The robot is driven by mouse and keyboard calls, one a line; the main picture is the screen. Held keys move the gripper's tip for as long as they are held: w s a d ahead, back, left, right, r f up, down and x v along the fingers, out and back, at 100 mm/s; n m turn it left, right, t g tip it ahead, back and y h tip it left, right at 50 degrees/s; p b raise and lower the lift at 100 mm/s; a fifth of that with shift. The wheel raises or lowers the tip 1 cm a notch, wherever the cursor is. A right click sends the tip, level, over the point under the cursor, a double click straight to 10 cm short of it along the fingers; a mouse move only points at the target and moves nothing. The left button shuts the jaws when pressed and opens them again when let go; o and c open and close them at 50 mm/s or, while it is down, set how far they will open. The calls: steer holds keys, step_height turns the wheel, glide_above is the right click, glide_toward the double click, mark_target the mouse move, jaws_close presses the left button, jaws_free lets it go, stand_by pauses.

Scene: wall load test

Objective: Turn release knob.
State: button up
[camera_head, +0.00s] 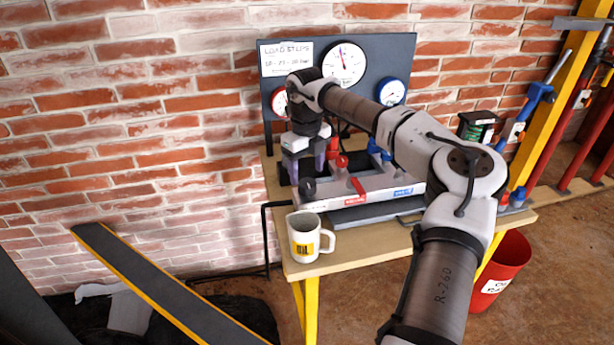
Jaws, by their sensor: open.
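My gripper (306,172) points down over the left end of a grey manifold block (338,193) on the bench. Its two fingers are apart, and I see nothing held between them. A small dark round knob (308,188) sits at the block's left end, just below the fingers; I cannot tell if they touch it. A red knob (342,161) stands to the right of the fingers, and a red lever (358,186) is on the block's front. No label reading "release" is legible, so I cannot tell which is the release knob. My arm hides part of the bench.
A dark gauge panel (268,55) with several dials stands behind the bench (350,257). A white mug (304,237) stands at the bench's front left. A red bin (503,268) is on the floor at right. A dark yellow-edged beam (165,283) slopes at lower left.

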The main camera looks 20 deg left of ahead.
mark_target(307, 183)
steer(key=shift+f, duration=1.8)
steer(key=c, duration=1)
